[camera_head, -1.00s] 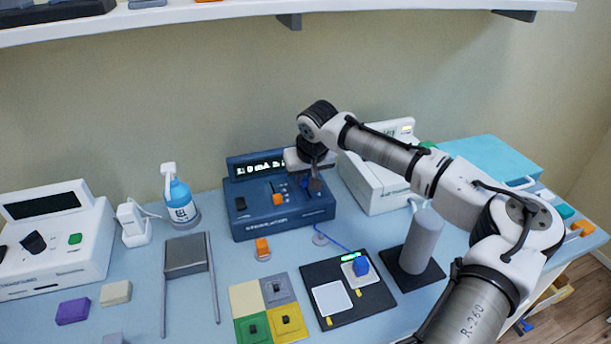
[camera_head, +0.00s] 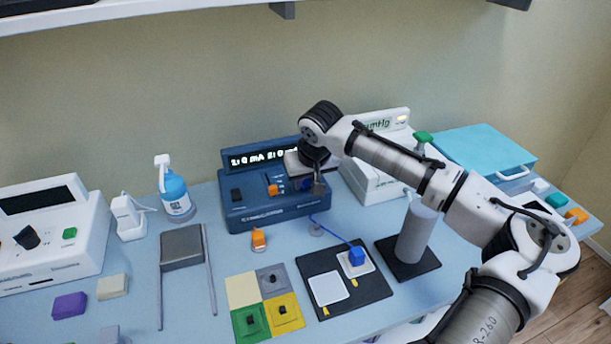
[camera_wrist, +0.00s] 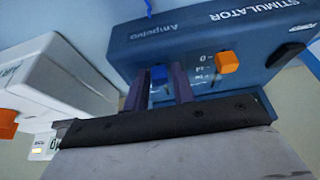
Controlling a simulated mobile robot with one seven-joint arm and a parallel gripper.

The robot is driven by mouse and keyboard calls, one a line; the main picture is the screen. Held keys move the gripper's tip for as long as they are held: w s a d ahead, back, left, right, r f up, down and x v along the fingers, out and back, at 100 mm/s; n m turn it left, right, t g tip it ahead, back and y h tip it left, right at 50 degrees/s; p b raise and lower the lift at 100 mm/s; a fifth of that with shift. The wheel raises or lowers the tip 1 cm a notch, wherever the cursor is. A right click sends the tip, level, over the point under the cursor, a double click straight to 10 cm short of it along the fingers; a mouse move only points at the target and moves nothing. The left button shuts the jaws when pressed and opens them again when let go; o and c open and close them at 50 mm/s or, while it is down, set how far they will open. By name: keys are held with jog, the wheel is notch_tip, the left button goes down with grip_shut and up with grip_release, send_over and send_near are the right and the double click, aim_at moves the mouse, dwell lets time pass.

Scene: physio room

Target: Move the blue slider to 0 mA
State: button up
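The blue stimulator (camera_head: 290,216) stands at the back of the table, its display (camera_head: 262,158) lit and seeming to read 2.0 mA twice. In the wrist view its front (camera_wrist: 265,35) carries the blue slider (camera_wrist: 159,74) and, to the right, an orange slider (camera_wrist: 228,62) beside a printed scale starting at 0. My gripper (camera_wrist: 160,84) reaches down to the panel, with one dark finger on each side of the blue slider. Whether the fingers press on it cannot be told. In the head view my gripper (camera_head: 318,189) covers most of the slider.
A white device (camera_head: 375,155) stands close to the right of the stimulator. A grey cylinder (camera_head: 414,235) on a black base is further right. A blue bottle (camera_head: 175,193) stands left.

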jog(key=shift+o, duration=1.3)
jog(key=shift+r, duration=0.15)
jog(key=shift+r, duration=0.1)
jog(key=b+v, duration=0.2)
jog(key=v, duration=1.1)
jog(key=shift+r, duration=0.25)
jog(key=shift+s+d, duration=0.1)
jog(key=shift+s, duration=0.05)
